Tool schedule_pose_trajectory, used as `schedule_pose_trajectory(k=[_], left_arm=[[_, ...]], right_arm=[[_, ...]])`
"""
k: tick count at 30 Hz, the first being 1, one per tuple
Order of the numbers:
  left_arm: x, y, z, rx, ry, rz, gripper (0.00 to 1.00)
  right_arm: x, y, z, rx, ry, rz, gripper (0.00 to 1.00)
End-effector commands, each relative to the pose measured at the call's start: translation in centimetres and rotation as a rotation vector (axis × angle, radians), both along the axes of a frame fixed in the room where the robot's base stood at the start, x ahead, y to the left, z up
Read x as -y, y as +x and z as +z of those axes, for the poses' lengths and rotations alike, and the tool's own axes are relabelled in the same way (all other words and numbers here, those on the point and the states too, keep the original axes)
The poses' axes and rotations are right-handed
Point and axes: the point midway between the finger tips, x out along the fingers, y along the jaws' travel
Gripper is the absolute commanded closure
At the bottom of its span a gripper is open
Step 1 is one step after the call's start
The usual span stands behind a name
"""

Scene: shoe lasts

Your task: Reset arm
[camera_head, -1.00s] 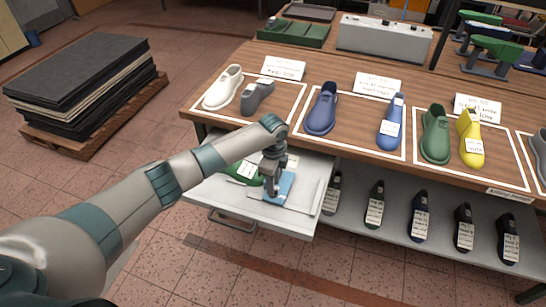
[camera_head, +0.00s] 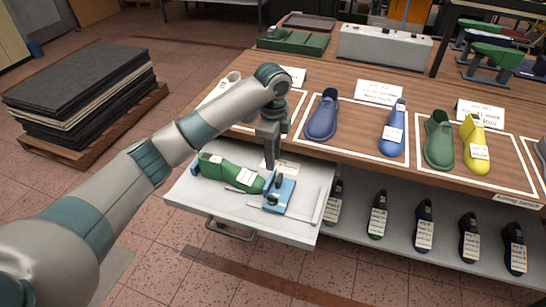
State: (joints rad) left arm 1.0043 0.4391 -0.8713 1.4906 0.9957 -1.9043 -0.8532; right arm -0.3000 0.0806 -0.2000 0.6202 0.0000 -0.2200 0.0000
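My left arm comes in from the left, and its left gripper (camera_head: 270,165) hangs pointing down above the open white drawer (camera_head: 215,212). Its fingers look close together, but the angle does not show whether they are open or shut. No held object shows at the fingertips. Below it in the drawer lie a green shoe last (camera_head: 228,175) with a white label and a blue tool (camera_head: 279,194) with a dark part on top. My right gripper is not in view.
Dark labelled lasts (camera_head: 423,225) stand on the lower shelf. A stack of black sheets (camera_head: 75,85) stands at left.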

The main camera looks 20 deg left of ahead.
Motion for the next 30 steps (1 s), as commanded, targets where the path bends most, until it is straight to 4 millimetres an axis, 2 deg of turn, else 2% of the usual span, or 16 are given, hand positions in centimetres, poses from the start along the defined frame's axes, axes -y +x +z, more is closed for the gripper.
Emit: schedule_pose_trajectory(k=[14,19,23,30], left_arm=[[0.0,0.0,0.1,0.000,0.000,0.000,0.72],[0.4,-0.4,-0.6,0.001,-0.005,0.004,0.72],[1.4,-1.4,-2.3,0.004,-0.022,0.019,0.72],[4.6,-5.6,-7.8,0.022,-0.090,0.100,0.72]], right_arm=[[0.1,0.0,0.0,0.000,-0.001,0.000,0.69],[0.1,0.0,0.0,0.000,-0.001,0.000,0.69],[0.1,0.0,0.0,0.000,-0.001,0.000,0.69],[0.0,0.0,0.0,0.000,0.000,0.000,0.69]])
